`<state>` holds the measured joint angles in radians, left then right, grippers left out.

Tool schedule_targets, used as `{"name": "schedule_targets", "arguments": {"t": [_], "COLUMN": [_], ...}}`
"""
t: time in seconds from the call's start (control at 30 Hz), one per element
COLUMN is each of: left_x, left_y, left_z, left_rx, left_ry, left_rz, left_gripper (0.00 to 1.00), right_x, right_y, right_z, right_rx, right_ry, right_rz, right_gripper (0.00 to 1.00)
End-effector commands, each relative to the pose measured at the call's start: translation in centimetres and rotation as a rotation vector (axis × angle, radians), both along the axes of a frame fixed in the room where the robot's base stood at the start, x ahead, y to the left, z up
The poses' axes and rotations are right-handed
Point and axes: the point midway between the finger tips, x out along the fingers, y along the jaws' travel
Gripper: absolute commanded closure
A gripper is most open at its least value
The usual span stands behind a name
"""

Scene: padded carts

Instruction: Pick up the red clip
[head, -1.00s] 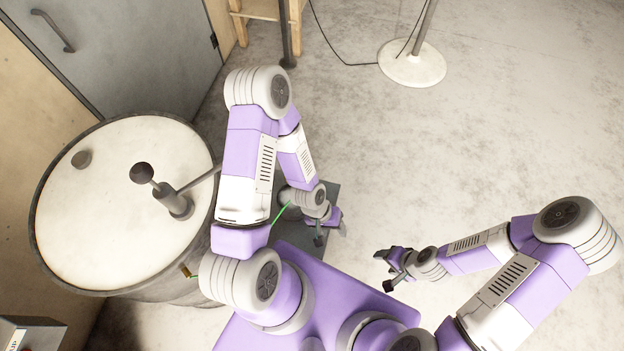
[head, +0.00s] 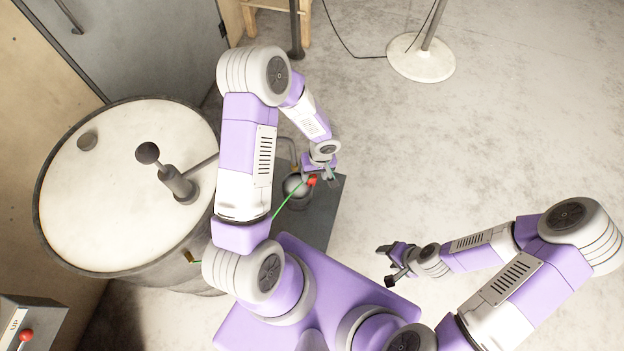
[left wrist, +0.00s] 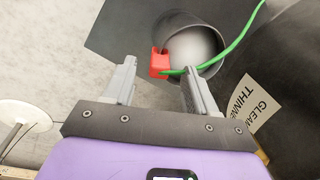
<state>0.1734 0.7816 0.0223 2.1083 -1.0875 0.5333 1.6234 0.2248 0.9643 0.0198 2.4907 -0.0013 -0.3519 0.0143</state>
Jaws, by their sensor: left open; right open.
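The red clip (head: 312,181) sits at the rim of a round grey container (head: 297,188); in the left wrist view the clip (left wrist: 160,63) is at the container's left edge. A green wire (head: 287,203) runs to the clip. My left gripper (head: 320,177) is over the clip with its fingers open. In the left wrist view the clip shows between the fingertips (left wrist: 157,70), slightly beyond them; whether they touch it I cannot tell. My right gripper (head: 385,266) is open and empty over bare floor.
The container stands on a dark grey surface (head: 318,225). A label (left wrist: 253,104) shows beside it in the left wrist view. A large pale-topped drum (head: 110,200) with a rod and knob stands left. A round white stand base (head: 422,58) is at the back. Floor at right is clear.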

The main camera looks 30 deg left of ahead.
Motion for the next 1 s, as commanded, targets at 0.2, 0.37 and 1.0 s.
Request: {"name": "schedule_targets", "arguments": {"t": [0.2, 0.37, 1.0], "left_x": [-0.2, -0.3, -0.2], "left_y": [0.5, 0.7, 0.7], "left_z": [-3.3, -5.0, -5.1], "left_rx": [-0.003, -0.002, -0.002], "left_ry": [0.004, 0.002, 0.001], "left_rz": [0.0, -0.001, -0.001], "left_gripper": [0.43, 0.43, 1.0], "right_x": [0.0, 0.0, 0.0], "right_y": [0.0, 0.0, 0.0], "right_z": [-0.4, -0.7, -0.7], "right_rx": [0.0, 0.0, 0.0], "right_ry": [0.0, 0.0, 0.0], "right_rz": [0.0, 0.0, 0.0], "right_gripper": [0.41, 0.41, 0.41]}}
